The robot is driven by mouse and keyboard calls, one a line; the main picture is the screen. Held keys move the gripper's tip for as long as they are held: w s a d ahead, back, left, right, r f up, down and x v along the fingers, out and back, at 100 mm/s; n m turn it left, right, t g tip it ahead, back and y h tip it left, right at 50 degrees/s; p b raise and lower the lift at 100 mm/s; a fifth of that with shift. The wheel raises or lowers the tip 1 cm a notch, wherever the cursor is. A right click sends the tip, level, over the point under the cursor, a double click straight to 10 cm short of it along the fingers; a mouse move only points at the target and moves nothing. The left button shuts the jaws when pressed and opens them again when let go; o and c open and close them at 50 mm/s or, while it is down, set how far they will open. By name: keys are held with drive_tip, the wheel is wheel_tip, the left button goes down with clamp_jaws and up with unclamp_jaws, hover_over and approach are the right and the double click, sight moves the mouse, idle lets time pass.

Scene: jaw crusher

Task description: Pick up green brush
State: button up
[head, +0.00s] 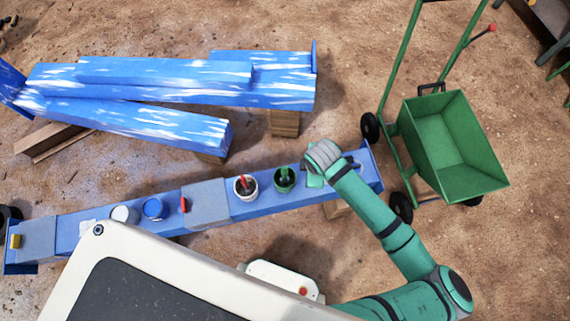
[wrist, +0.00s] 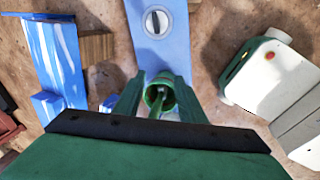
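The green brush (head: 284,174) stands in a dark green cup (head: 284,186) on the blue beam. My gripper (head: 315,180) is just right of that cup in the head view, above the beam. In the wrist view, the brush handle (wrist: 157,104) rises from the green cup (wrist: 168,90) toward the camera. My gripper's fingers (wrist: 158,97) show on either side of the handle, apart, with a gap to it. The gripper looks open and empty. The brush's lower end is hidden in the cup.
A large blue structure (head: 180,80) lies behind; a green cart (head: 455,145) stands right.

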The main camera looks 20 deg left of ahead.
sight(285, 176)
drive_tip(key=a+n, duration=0.1)
drive_tip(key=a, duration=0.1)
drive_tip(key=s+a+r+n+g, duration=0.1)
drive_tip(key=a, duration=0.2)
drive_tip(key=a+r+n+g+h, duration=0.1)
drive_tip(key=a, duration=0.2)
drive_tip(key=shift+s+a, duration=0.15)
drive_tip(key=shift+a, duration=0.1)
drive_tip(key=f, duration=1)
drive_tip(key=shift+s+f, duration=0.25)
drive_tip(key=shift+f, duration=0.1)
drive_tip(key=shift+c, duration=0.6)
clamp_jaws()
